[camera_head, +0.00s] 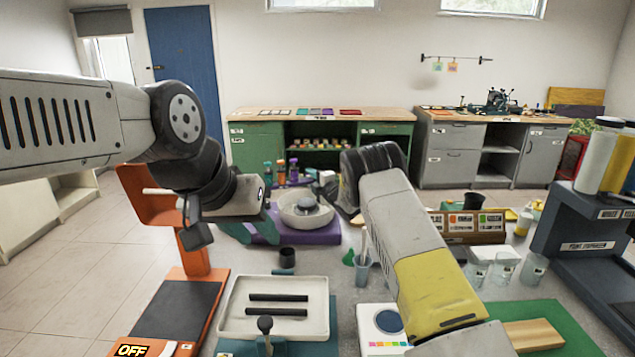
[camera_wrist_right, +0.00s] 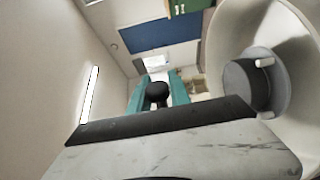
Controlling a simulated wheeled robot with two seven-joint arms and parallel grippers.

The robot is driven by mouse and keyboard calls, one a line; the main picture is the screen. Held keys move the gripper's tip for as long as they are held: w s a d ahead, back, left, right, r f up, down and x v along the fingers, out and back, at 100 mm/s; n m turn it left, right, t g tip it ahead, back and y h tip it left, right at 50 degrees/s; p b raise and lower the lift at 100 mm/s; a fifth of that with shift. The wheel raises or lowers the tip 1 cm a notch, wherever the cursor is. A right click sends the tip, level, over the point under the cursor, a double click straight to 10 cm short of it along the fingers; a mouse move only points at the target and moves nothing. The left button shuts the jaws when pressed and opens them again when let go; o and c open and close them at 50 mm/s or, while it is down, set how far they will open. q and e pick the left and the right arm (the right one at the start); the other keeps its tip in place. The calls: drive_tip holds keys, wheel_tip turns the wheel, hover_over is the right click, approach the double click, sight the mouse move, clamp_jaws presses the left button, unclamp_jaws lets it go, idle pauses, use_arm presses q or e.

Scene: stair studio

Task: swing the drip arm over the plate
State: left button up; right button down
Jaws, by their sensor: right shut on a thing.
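The white round bowl (camera_head: 285,212) stands on a purple base (camera_head: 325,233), with a grey round piece (camera_head: 306,203) at its middle, which I take for the plate. In the right wrist view the white bowl (camera_wrist_right: 292,30) and grey piece (camera_wrist_right: 245,85) fill the right side. My right gripper (camera_wrist_right: 158,92) has its teal fingers around a black round knob (camera_wrist_right: 157,93), probably the drip arm's; the rest of that arm is hidden. In the head view my right wrist covers this gripper, beside the bowl. My left gripper (camera_head: 252,227) has its teal fingers apart, empty, left of the bowl.
A white tray (camera_head: 228,318) with two black bars lies in front. An orange stand (camera_head: 193,250) is at left. Coloured bottles (camera_head: 281,172) stand behind the bowl. Clear cups (camera_head: 503,268) and a card rack (camera_head: 470,238) are at right.

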sight(314, 181)
drive_tip(key=shift+w+a+f, duration=0.1)
drive_tip(key=shift+w+a, duration=0.1)
drive_tip(key=shift+a, duration=0.45)
drive_tip(key=shift+w+a, duration=0.2)
drive_tip(key=shift+a, duration=0.4)
drive_tip(key=c, duration=1.2)
unclamp_jaws()
drive_tip(key=shift+f, duration=0.1)
drive_tip(key=shift+c, duration=0.2)
drive_tip(key=shift+s+f, duration=0.1)
drive_tip(key=v, duration=0.7)
drive_tip(key=shift+d+r, duration=0.3)
drive_tip(key=shift+d, duration=0.35)
